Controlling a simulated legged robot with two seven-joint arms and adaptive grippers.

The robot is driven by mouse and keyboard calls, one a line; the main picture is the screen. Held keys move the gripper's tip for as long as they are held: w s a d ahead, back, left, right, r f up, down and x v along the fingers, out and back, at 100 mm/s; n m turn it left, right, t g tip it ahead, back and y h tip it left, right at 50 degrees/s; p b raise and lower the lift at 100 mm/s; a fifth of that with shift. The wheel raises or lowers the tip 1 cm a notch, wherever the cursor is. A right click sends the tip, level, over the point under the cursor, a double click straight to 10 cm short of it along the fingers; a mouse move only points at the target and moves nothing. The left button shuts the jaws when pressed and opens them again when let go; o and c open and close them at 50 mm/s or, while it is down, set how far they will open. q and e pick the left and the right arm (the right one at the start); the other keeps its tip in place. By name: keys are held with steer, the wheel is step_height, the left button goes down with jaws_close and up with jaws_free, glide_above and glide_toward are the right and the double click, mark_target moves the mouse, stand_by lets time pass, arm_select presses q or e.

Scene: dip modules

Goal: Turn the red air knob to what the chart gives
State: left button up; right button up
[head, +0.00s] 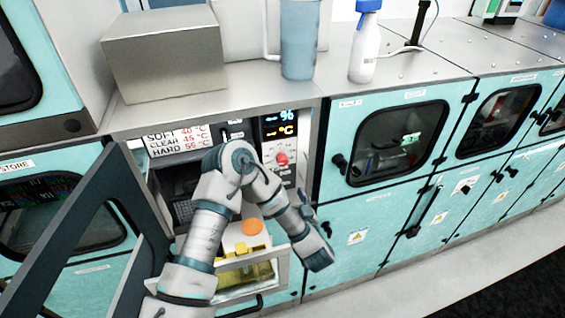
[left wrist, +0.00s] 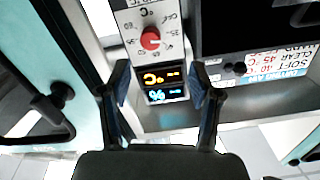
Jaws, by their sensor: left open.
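The red air knob (head: 282,159) is on a white panel with a dial scale. It also shows in the left wrist view (left wrist: 150,39), upside down, beyond my fingertips and untouched. The chart (head: 180,140) reads SOFT 40 °C, CLEAR 45 °C, HARD 55 °C. In the left wrist view, my left gripper (left wrist: 160,78) is open and empty, its fingers apart in front of the display (left wrist: 163,86). In the head view, my left arm hides part of the bay. My right gripper is not in view.
An open dark-framed door (head: 100,225) stands left of the bay. Below is a clear-sided tray with yellow contents and an orange cap (head: 253,227). A metal box (head: 165,55), blue beaker (head: 300,40) and spray bottle (head: 364,48) stand on the counter above.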

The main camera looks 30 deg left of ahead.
arm_select(q)
steer(key=b+v, duration=0.3)
steer(key=shift+d, duration=0.1)
stand_by(0.5)
steer(key=v, duration=0.8)
